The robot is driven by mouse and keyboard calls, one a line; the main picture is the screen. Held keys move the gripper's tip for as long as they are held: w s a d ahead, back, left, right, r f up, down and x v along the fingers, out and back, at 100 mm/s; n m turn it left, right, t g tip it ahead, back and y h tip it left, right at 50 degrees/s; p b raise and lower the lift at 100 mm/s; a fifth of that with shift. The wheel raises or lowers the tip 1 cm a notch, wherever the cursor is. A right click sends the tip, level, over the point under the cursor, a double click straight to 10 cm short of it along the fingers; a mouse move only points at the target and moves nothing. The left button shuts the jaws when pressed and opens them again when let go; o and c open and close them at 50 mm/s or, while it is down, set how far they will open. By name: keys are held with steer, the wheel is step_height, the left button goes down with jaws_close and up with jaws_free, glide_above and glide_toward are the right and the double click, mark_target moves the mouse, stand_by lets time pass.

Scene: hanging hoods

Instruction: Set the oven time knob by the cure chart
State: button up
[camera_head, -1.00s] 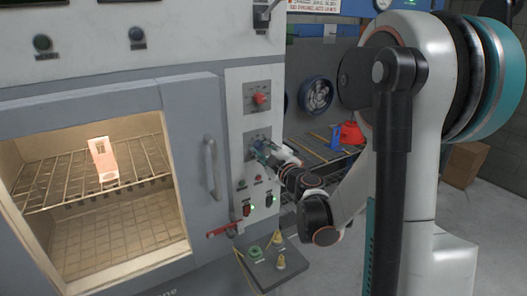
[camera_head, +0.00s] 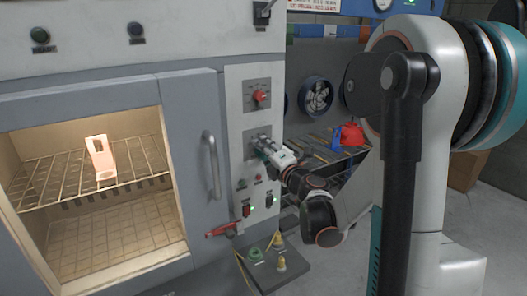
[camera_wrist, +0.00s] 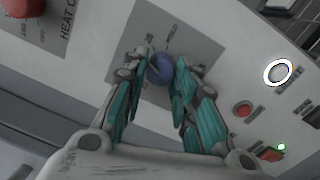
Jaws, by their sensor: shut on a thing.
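The time knob (camera_wrist: 160,69) is a round blue knob on a grey square plate in the wrist view. My gripper (camera_wrist: 158,82) has its teal fingers on both sides of this knob, shut on it. In the head view my gripper (camera_head: 264,150) reaches the lower grey plate (camera_head: 250,137) on the oven's control panel and hides most of the knob. The oven (camera_head: 187,120) stands at the left with a lit chamber. I cannot read the knob's setting or make out a cure chart.
A red knob (camera_head: 259,96) sits above on the panel. Below are small buttons and switches (camera_head: 246,210). A door handle (camera_head: 211,165) is left of the panel. A red-handled lever (camera_head: 220,230) and a small shelf with fittings (camera_head: 270,268) jut out below.

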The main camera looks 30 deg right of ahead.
steer(key=shift+f+n, duration=0.1)
steer(key=shift+n, duration=1.7)
steer(key=o, duration=1)
steer(key=shift+o, duration=0.2)
steer(key=shift+s, duration=0.1)
steer(key=s, duration=1.1)
steer(key=shift+s+d+f, duration=0.15)
steer(key=shift+s+f, duration=0.25)
